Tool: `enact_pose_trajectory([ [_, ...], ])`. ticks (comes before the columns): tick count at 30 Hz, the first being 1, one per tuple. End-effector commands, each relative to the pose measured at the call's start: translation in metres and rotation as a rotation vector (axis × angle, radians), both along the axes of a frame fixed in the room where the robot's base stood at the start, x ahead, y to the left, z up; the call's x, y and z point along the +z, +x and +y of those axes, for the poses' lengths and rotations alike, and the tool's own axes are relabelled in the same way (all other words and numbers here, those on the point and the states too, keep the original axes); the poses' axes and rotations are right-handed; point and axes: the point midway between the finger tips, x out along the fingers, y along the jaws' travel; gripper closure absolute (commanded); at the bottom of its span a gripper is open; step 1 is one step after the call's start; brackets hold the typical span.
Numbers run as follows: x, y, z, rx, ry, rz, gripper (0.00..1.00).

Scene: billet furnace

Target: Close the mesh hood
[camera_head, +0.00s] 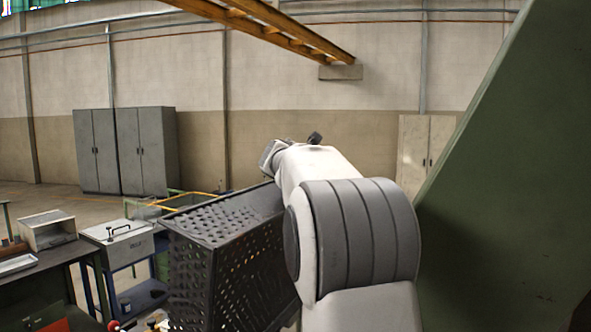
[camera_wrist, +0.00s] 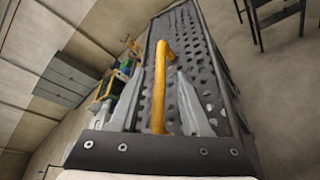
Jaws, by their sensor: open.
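The mesh hood (camera_head: 228,262) is a dark, perforated metal box left of my arm in the head view, partly hidden by the arm. Its perforated face (camera_wrist: 207,78) fills the middle of the wrist view. A yellow bar handle (camera_wrist: 159,92) runs along that face. My gripper (camera_wrist: 160,74) is open, with one finger on each side of the handle in the wrist view. I cannot tell whether either finger touches it. In the head view the fingers and the handle are hidden behind my arm.
A green slanted panel (camera_head: 515,190) stands close on the right of my arm. On the left are a grey lidded box (camera_head: 125,245) on a blue stand and a dark workbench (camera_head: 45,268). Grey cabinets (camera_head: 127,150) stand by the far wall, with open floor before them.

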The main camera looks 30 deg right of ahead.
Motion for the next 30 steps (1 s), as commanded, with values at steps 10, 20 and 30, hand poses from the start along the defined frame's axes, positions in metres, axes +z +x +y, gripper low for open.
enact_pose_trajectory([
  [10, -0.0045, 0.0111, -0.0106, 0.000, 0.001, -0.001, 0.53],
  [20, -0.0046, 0.0109, -0.0103, 0.000, 0.001, -0.001, 0.80],
  [30, -0.0046, 0.0109, -0.0102, 0.000, 0.001, -0.001, 1.00],
])
